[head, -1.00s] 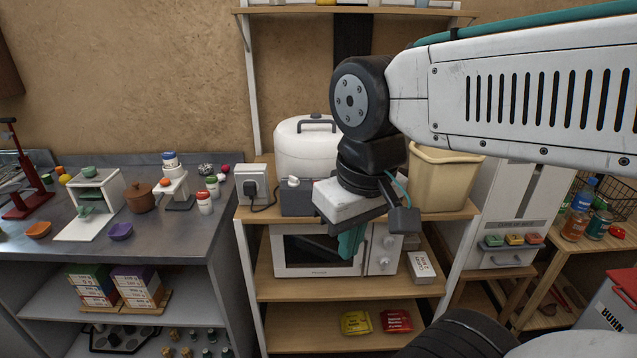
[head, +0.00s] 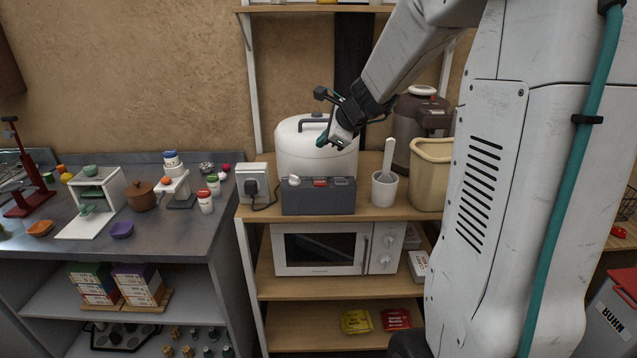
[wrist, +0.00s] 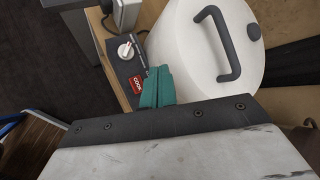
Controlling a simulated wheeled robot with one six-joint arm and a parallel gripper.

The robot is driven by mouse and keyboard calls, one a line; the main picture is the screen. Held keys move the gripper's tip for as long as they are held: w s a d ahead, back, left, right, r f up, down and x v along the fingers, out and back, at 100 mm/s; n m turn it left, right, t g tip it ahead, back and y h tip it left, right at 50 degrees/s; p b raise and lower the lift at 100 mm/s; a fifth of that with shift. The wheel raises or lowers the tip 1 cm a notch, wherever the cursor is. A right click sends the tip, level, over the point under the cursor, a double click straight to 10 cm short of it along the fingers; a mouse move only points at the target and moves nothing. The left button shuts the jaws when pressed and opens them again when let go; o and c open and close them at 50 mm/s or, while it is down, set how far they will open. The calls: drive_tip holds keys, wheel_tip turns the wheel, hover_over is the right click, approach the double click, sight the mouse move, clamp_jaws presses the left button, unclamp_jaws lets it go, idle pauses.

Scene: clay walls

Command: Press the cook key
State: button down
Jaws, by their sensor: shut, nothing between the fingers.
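The rice cooker (head: 300,150) is white with a dark lid handle and stands on the wooden shelf, with a dark control box (head: 318,202) at its front. The red cook key (head: 320,182) is on top of this box. In the wrist view the red key (wrist: 136,84) reads COOK, right beside my teal fingertips (wrist: 157,88), which hide part of the panel. My gripper (head: 322,140) is shut and empty. In the head view it hangs in front of the lid, above the key and apart from it.
A white knob (head: 294,181) is left of the key on the box. A socket box (head: 252,183) stands to the left. A white cup with a paddle (head: 385,189) and a beige bin (head: 431,175) stand to the right. A microwave (head: 320,248) is below.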

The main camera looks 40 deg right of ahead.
sight(323, 183)
drive_tip(key=shift+a+f, duration=0.1)
drive_tip(key=shift+f, duration=4.3)
drive_tip(key=shift+f, duration=0.1)
drive_tip(key=shift+f, duration=0.3)
drive_tip(key=shift+f, duration=0.4)
drive_tip(key=shift+r, duration=0.85)
drive_tip(key=shift+r, duration=2.5)
